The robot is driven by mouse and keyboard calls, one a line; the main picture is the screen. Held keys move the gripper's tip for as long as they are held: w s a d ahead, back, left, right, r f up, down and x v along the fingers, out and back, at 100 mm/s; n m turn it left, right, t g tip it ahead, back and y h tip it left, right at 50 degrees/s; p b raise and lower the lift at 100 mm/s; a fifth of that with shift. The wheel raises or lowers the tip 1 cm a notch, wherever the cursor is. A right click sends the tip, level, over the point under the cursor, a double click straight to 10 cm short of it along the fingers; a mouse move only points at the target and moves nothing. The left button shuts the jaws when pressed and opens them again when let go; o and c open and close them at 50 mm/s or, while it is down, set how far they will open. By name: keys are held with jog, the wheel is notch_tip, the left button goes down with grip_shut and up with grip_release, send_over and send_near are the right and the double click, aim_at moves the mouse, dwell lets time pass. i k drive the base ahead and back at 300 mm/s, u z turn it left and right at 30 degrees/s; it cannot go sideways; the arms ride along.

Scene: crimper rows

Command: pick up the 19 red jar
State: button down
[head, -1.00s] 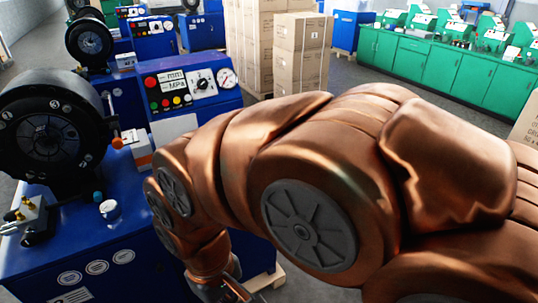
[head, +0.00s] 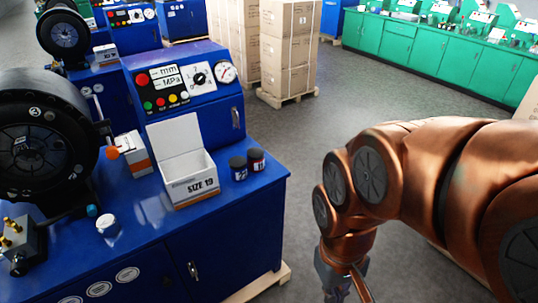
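A small dark jar with a red label (head: 256,160) stands upright on the blue machine's top, near its right edge. Its number is too small to read surely. A similar jar with a blue label (head: 238,168) stands close at its left. An open white box (head: 190,180) marked SIZE 19 is left of both jars. My gripper (head: 345,287) hangs low at the bottom, right of the machine and well apart from the jars. Its fingertips are cut off by the picture's edge, so I cannot see whether it is open.
The blue crimper (head: 225,215) has a control panel (head: 185,85) behind the jars and a large black crimping head (head: 35,150) at left. An orange and white box (head: 132,155) and a silver cap (head: 107,224) are also on top. Grey floor lies open to the right.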

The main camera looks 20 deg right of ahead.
aim_at(256, 156)
jog(key=u, duration=0.85)
jog(key=i, duration=1.1)
jog(key=z, duration=0.6)
